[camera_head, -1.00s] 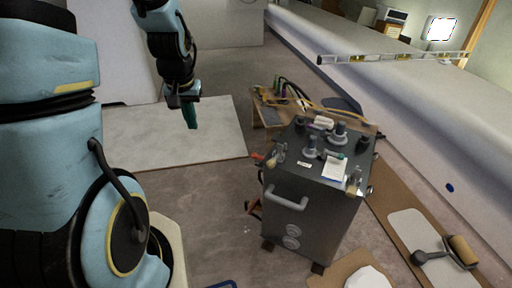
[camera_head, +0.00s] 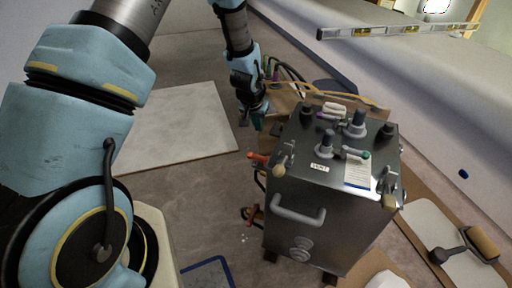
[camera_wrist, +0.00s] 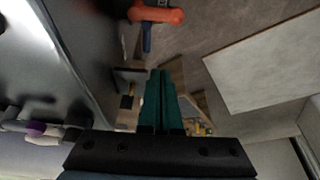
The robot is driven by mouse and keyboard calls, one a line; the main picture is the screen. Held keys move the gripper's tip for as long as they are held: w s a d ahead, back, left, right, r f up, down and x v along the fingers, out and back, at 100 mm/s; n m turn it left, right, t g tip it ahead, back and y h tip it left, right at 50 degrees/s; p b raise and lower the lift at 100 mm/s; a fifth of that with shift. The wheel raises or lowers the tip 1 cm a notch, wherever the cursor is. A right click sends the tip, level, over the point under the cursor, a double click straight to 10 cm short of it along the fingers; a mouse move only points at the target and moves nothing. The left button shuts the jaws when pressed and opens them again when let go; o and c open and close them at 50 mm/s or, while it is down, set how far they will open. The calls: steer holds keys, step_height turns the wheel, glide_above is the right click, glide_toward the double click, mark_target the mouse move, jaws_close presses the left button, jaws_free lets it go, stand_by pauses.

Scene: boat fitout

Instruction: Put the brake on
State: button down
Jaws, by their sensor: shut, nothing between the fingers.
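A dark grey metal cart (camera_head: 310,235) stands on small castors (camera_head: 329,279), with knobs, latches and a label on its top. An orange-red handle (camera_head: 258,157) sticks out at its left side, and another orange part (camera_head: 249,214) is lower down. I cannot tell which part is the brake. In the wrist view an orange handle with a blue shaft (camera_wrist: 157,15) lies beyond my fingertips, apart from them. My gripper (camera_head: 258,122) has green fingers, shut and empty, just left of the cart's back left corner. The fingers also show in the wrist view (camera_wrist: 160,78).
A low wooden board with hoses (camera_head: 284,92) is behind the cart, close to my gripper. A pale panel (camera_head: 180,130) lies on the floor at left. A paint roller (camera_head: 480,243) lies at right. Bare floor (camera_head: 205,215) is left of the cart.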

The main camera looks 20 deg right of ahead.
mark_target(258, 158)
steer(key=shift+f, duration=0.15)
steer(key=f, duration=1)
steer(key=shift+s+a, duration=0.2)
steer(key=shift+a, duration=0.05)
